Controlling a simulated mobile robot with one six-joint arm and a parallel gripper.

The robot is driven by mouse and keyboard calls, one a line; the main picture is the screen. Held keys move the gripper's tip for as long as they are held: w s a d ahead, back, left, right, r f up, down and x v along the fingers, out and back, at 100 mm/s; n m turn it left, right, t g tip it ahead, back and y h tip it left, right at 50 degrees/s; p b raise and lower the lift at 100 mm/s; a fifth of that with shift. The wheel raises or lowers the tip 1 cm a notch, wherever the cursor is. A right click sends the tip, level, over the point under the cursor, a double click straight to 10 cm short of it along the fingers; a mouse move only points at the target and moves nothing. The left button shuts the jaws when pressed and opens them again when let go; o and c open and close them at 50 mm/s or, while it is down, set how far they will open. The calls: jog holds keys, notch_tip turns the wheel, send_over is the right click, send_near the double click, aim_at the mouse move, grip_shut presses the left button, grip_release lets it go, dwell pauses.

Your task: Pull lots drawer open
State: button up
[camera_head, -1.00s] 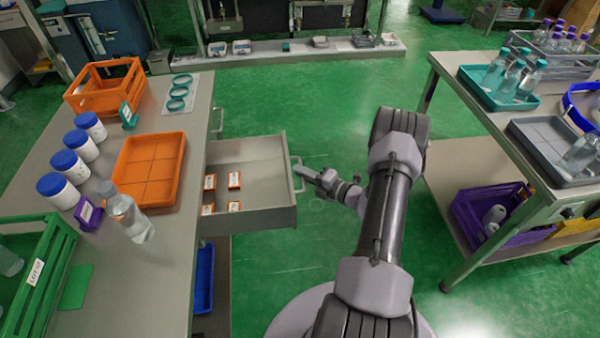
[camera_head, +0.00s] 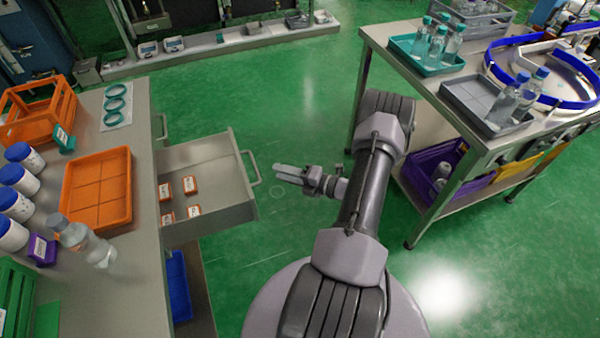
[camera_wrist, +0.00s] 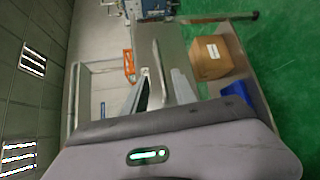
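The lots drawer (camera_head: 235,190) is a grey drawer pulled well out from under the left bench. Small orange boxes with white labels (camera_head: 190,185) lie inside it. Its bar handle (camera_head: 251,167) is on the front face, toward my arm. My gripper (camera_head: 282,171) is just right of the handle, with a small gap of green floor between them in the head view. In the wrist view the handle (camera_wrist: 158,68) shows beyond the fingers, which look apart with nothing held. No drawer label is readable.
The left bench (camera_head: 130,270) carries an orange tray (camera_head: 97,190), an orange crate, white jars and a clear bottle. A blue bin (camera_head: 179,287) sits below the drawer. The right bench (camera_head: 410,80) holds bottle trays.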

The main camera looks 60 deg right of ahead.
jog(key=f+p+v, duration=0.1)
jog(key=v, duration=0.5)
jog(key=shift+s+r, duration=0.45)
jog(key=shift+r, duration=0.1)
jog(key=shift+d, duration=0.1)
